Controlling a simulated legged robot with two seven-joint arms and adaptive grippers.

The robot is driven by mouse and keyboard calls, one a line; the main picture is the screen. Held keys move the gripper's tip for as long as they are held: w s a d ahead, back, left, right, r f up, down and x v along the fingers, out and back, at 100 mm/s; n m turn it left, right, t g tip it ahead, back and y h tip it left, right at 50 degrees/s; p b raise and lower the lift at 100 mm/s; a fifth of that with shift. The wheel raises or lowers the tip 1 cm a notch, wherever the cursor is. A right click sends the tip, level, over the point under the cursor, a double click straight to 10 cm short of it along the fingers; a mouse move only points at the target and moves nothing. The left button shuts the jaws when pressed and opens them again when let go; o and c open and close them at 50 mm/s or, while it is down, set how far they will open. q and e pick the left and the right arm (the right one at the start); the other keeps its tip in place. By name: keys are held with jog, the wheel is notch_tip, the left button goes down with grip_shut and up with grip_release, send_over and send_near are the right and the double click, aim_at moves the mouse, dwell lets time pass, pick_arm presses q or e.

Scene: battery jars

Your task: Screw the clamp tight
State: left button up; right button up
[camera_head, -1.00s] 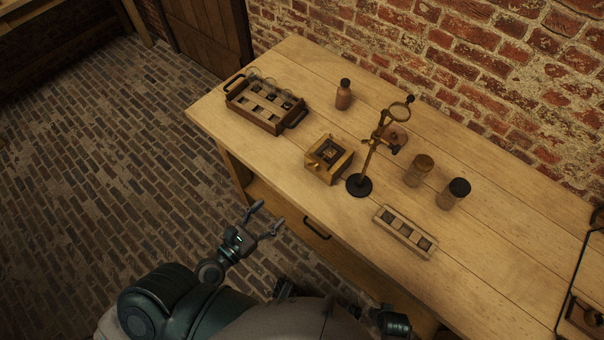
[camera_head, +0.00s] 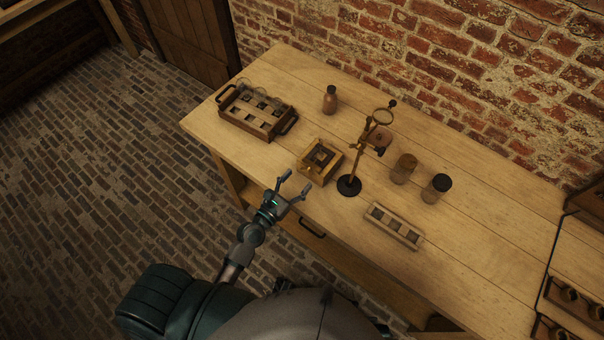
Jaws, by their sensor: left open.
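A retort stand (camera_head: 355,165) with a round black base stands upright near the middle of the table. A clamp (camera_head: 380,138) and a ring (camera_head: 383,116) sit high on its rod. The clamp's screw is too small to make out. My left gripper (camera_head: 295,187) is open and empty at the table's front edge. It is to the left of the stand, just in front of the small square wooden box (camera_head: 320,158). My right gripper is not in view.
A wooden tray (camera_head: 257,111) with jars stands at the back left, beside a brown bottle (camera_head: 330,99). Two jars, one brown-lidded (camera_head: 403,169) and one black-lidded (camera_head: 436,188), stand right of the stand. A slotted block (camera_head: 394,226) lies in front. The front right tabletop is clear.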

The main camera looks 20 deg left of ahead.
pick_arm(q)
jog(key=x, duration=0.2)
jog(key=shift+w, duration=0.35)
jog(key=shift+d, duration=0.3)
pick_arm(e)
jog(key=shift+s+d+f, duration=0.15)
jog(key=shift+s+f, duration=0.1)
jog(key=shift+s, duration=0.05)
pick_arm(q)
jog(key=c, duration=0.5)
jog(key=shift+a, duration=0.1)
jog(key=c, duration=0.6)
jog(key=shift+c, duration=0.2)
jog(key=shift+m, duration=0.3)
